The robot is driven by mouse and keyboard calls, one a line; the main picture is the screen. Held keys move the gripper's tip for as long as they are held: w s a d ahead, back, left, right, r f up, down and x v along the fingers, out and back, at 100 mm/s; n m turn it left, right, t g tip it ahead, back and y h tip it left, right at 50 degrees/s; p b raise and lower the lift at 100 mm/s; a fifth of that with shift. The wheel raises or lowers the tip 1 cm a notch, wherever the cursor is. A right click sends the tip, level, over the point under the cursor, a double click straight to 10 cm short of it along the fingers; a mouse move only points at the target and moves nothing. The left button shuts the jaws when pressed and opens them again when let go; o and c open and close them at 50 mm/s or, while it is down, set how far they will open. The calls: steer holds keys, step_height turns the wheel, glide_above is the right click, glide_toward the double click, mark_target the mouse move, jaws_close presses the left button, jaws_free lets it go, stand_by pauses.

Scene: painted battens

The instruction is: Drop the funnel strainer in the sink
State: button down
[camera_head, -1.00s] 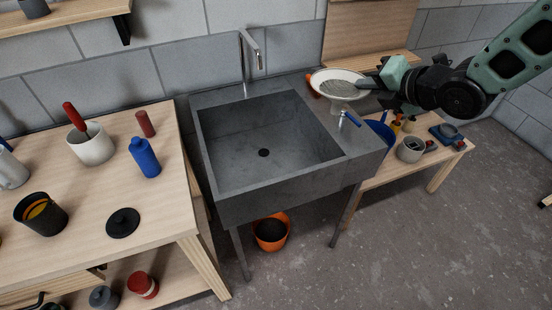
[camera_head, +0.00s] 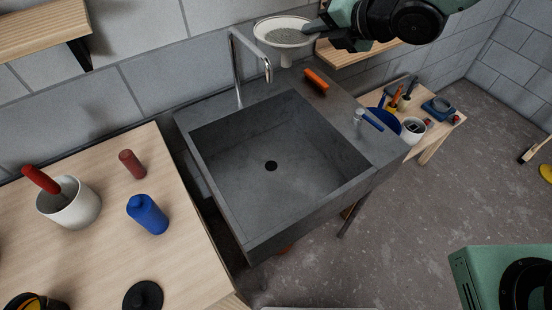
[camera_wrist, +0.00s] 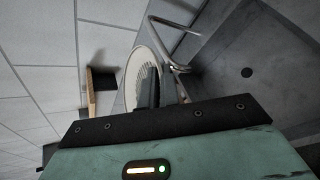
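The funnel strainer (camera_head: 284,34), a white-rimmed bowl with a grey mesh and a short spout below, is held up in the air behind the sink's back right corner. My gripper (camera_head: 316,30) is shut on its right rim. In the wrist view the strainer (camera_wrist: 140,72) shows partly behind my dark fingers (camera_wrist: 158,92). The grey sink (camera_head: 228,208) is empty, with a dark drain (camera_head: 271,166) in its floor; it also shows at the right of the wrist view (camera_wrist: 270,65).
A chrome tap (camera_head: 237,75) rises at the sink's back, left of the strainer. An orange-handled object (camera_head: 316,79) and a blue-handled tap (camera_head: 368,120) are on the right ledge. Wooden tables with cups and bottles stand at left (camera_head: 105,215) and right.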

steer(key=shift+w+a+f, duration=0.2)
steer(key=shift+w+a, duration=0.05)
steer(key=shift+a, duration=0.05)
step_height(320, 180, down, 6)
steer(key=b, duration=0.3)
steer(key=shift+r+b, duration=0.2)
steer(key=shift+b, duration=0.15)
steer(key=c, duration=1.6)
jaws_free()
steer(key=shift+o, duration=0.2)
steer(key=shift+s+d, duration=0.1)
steer(key=b+v, duration=0.1)
steer(key=v, duration=1.6)
steer(key=shift+b, duration=0.4)
steer(key=shift+d, duration=0.1)
